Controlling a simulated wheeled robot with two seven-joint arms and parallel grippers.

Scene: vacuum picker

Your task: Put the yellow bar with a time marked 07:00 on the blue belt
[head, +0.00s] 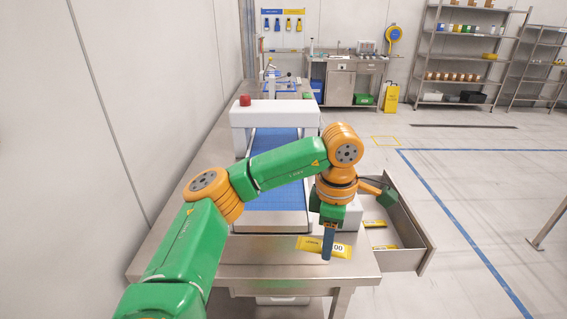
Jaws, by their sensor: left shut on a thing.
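A yellow bar (310,244) with black print ending in "00" is in my left gripper (328,257), near the front right of the steel table. The finger hides part of the print, so I cannot read the whole time. My left gripper points down and is shut on this bar. I cannot tell whether the bar touches the table top. The blue belt (275,200) runs away from me behind the gripper, under a white arch, and my left arm crosses over it. My right gripper is not in view.
An open drawer (405,258) at the table's right holds more yellow bars (376,224). A white arch (275,108) with a red button spans the belt. The steel table (190,257) is clear at front left. A wall stands close on the left.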

